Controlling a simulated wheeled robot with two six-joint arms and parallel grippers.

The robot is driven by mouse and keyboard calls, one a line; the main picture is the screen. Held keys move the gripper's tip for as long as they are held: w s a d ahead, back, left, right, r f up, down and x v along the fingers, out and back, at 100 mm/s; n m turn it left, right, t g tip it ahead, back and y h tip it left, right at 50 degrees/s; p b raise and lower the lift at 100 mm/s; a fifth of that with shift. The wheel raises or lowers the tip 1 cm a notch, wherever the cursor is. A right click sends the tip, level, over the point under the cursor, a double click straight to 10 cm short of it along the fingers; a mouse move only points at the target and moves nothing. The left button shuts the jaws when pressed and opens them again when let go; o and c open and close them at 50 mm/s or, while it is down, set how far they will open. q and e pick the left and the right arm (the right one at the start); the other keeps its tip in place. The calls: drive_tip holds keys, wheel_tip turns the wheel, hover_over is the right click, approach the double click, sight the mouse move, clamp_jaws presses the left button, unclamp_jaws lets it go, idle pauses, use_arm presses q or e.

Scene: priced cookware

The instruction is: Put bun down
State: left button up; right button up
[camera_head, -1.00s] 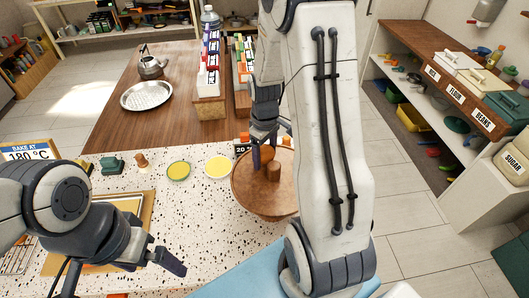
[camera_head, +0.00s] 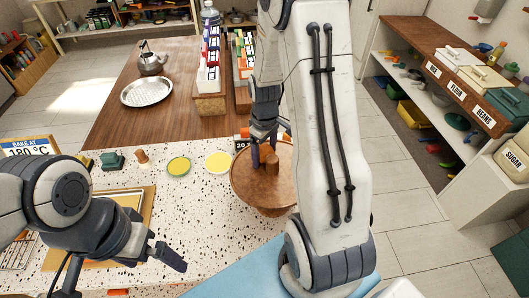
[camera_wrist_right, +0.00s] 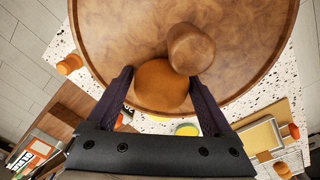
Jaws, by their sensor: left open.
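My right gripper (camera_wrist_right: 161,82) is shut on an orange-brown bun (camera_wrist_right: 160,90), with a finger at each side of it in the right wrist view. The bun is over the round wooden board (camera_wrist_right: 110,45), beside a darker brown rounded lump (camera_wrist_right: 191,48). Whether the bun rests on the board I cannot tell. In the head view the board (camera_head: 245,188) sits at the right of the speckled counter, and my right gripper (camera_head: 263,156) points down over it, partly hidden behind its arm. My left gripper (camera_head: 122,276) is open and empty over the near left counter.
A yellow disc (camera_head: 218,162) and a green-rimmed yellow disc (camera_head: 179,166) lie left of the board. A framed board (camera_head: 135,200) is partly under my left arm. A silver tray (camera_head: 147,92) and kettle (camera_head: 152,62) stand on the wooden counter behind.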

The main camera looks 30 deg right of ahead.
sight(265, 147)
drive_tip(key=shift+s+a+f, duration=0.1)
drive_tip(key=shift+s+f, duration=0.1)
drive_tip(key=shift+s, duration=0.2)
drive_tip(key=shift+r+p, duration=0.35)
wheel_tip(265, 147, up, 13)
drive_tip(key=b, duration=0.1)
drive_tip(key=shift+w+f+b, duration=0.2)
drive_tip(key=shift+b, duration=0.15)
wheel_tip(265, 147, down, 12)
drive_tip(key=shift+f+p, duration=0.1)
drive_tip(key=shift+p, duration=0.9)
drive_tip(key=shift+f+b, duration=0.4)
